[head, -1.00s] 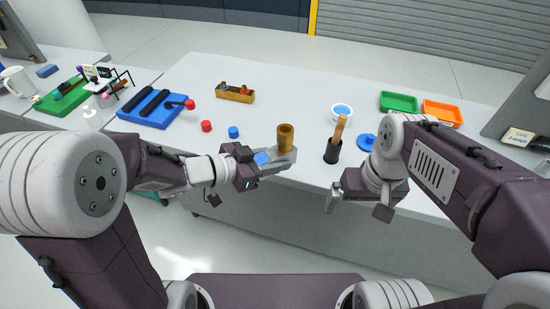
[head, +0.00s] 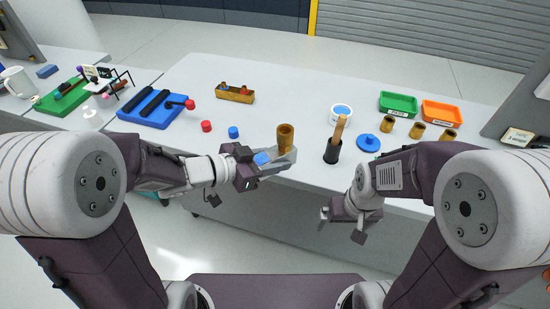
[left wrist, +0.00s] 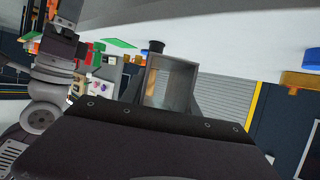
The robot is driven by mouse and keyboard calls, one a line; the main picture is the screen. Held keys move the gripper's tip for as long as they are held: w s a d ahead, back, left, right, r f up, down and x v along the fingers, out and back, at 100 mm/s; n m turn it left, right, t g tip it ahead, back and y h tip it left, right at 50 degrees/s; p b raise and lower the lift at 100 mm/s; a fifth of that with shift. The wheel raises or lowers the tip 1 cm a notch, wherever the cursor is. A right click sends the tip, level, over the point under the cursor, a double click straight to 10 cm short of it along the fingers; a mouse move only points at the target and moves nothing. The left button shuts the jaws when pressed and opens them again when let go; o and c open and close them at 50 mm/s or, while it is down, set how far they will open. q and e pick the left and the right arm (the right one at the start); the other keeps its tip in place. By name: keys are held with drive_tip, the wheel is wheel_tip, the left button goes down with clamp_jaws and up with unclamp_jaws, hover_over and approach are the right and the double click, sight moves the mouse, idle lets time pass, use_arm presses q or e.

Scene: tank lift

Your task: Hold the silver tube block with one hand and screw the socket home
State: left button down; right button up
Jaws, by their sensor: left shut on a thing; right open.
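My left gripper (head: 278,161) is shut on a silver block at the table's front edge. The silver tube block (left wrist: 171,84) shows between the fingers in the left wrist view; in the head view the fingers mostly hide it. A brass socket (head: 285,138) stands upright on top, at the held block. I cannot tell how far it is seated. My right gripper (head: 325,216) is open and empty, in front of the table edge, right of and below the held block, apart from it.
A black holder (head: 332,152) with a wooden-handled tool stands right of the socket. Blue lid (head: 366,143), white round tub (head: 342,114), several brass cups (head: 417,130), green tray (head: 398,103) and orange tray (head: 441,112) lie to the right.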

use_arm(q)
drive_tip(key=w+r+n+t+y+p, duration=0.1)
drive_tip(key=w+r+n+t+y, duration=0.1)
drive_tip(key=w, duration=1.4)
drive_tip(key=shift+w+d+r+n+t+y, duration=0.15)
drive_tip(key=shift+d+r+n+t+y, duration=0.15)
drive_tip(key=shift+n+t, duration=0.3)
wheel_tip(320, 180, down, 6)
drive_tip(key=shift+r+b, duration=0.15)
drive_tip(key=shift+b, duration=1.05)
drive_tip(key=shift+f, duration=0.4)
